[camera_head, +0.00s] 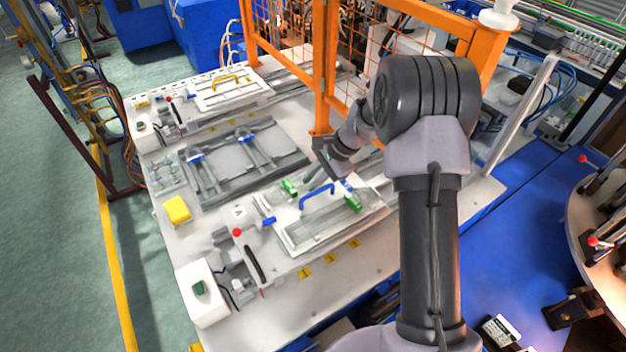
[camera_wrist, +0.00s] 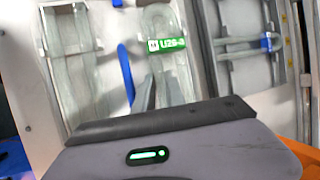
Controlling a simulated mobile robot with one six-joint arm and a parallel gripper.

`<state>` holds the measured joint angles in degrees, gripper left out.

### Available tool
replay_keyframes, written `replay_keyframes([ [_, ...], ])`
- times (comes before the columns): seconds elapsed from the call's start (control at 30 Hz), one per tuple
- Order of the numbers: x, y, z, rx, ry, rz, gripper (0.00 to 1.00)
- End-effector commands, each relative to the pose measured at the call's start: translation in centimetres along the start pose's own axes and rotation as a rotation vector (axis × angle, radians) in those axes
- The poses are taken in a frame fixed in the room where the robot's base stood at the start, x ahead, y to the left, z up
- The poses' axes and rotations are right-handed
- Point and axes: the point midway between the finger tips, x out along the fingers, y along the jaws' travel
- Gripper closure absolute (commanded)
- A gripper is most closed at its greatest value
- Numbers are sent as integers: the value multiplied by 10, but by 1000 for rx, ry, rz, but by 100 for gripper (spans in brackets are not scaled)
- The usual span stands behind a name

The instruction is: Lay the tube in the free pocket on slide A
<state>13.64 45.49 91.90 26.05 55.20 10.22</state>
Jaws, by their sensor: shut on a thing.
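Slide A (camera_head: 335,236) is the near pale carrier with a blue handle (camera_head: 318,195). The handle also shows in the wrist view (camera_wrist: 125,72). My gripper (camera_head: 347,184) is low over the right, far side of the slide, shut on a clear glass U-shaped tube. The tube's rounded end and green label reading U20-3 (camera_wrist: 167,45) show in the wrist view, right of the handle. Its legs run down behind my gripper body. I cannot tell whether the tube touches the slide. Another green label (camera_head: 352,202) shows on the slide's right part. Glass shapes show left of the handle (camera_wrist: 80,60).
A grey rack (camera_head: 245,150) with blue clips lies beyond the slide. A yellow block (camera_head: 177,210) and a white button box (camera_head: 203,292) stand at the left. An orange fence post (camera_head: 322,90) rises close behind my gripper. A red-knobbed lever (camera_head: 237,232) is beside the slide.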

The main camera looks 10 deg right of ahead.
Motion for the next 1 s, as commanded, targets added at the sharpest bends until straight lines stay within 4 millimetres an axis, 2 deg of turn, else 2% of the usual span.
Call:
replay_keyframes([
  [0.2, 2, 2, 0, 2, -1, 3, 100],
  [0.23, 2, 2, 0, 2, -1, 3, 79],
  [0.33, 1, 2, 0, 2, -1, 3, 60],
  [0.63, -3, 1, 0, 1, 0, 3, 60],
  [0.77, -31, 0, 0, 1, 2, 0, 60],
  [0.9, -72, -1, 0, 1, 3, -1, 60],
  [1.0, -96, 0, 0, 2, 2, 0, 60],
])
